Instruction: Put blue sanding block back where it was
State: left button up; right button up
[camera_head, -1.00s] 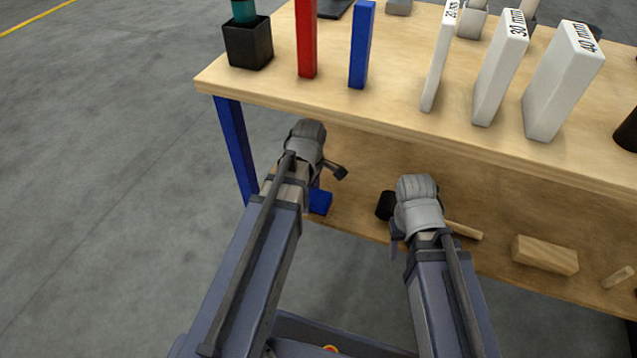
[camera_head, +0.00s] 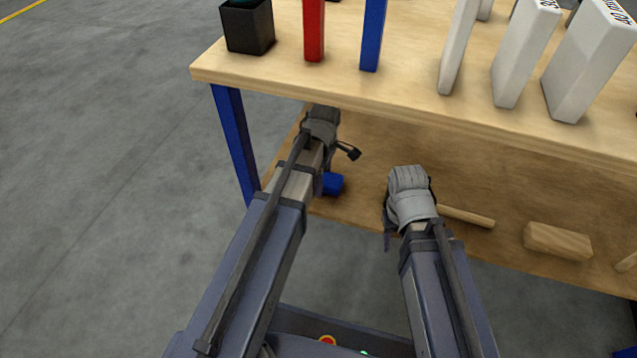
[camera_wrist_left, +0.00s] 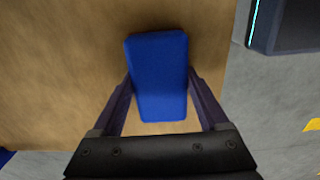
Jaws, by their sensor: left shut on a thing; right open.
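The blue sanding block (camera_head: 333,184) is at the left part of the lower wooden shelf, partly hidden by my left arm. In the left wrist view the blue sanding block (camera_wrist_left: 158,65) lies lengthwise between the fingers of my left gripper (camera_wrist_left: 161,85), which is shut on its sides. Shelf wood is right beneath it; I cannot tell whether the block touches it. My right gripper (camera_head: 388,228) is open near the shelf's front edge, mostly hidden behind its wrist.
The lower shelf (camera_head: 470,245) also holds a wooden rod (camera_head: 467,216) and a wooden block (camera_head: 557,241) at right. A blue table leg (camera_head: 236,145) stands left of my left arm.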

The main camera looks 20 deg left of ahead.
pick_arm(q)
jog(key=shift+d, duration=0.1)
jog(key=shift+f, duration=0.15)
jog(key=o, duration=1.5)
notch_tip(320, 180, up, 8)
jog(key=p, duration=0.8)
jog(key=shift+s+d+m+y, duration=0.25)
jog(key=shift+s+d+m, duration=1.8)
jog(key=shift+m, duration=1.55)
jog(key=shift+s+d+m+y, duration=0.2)
jog(key=shift+s+d+m, duration=1.1)
jog(key=shift+s+m, duration=1.85)
jog(key=shift+s+d+m+y, duration=0.25)
jog(key=shift+s+d+m, duration=1.55)
jog(key=shift+m, duration=2.25)
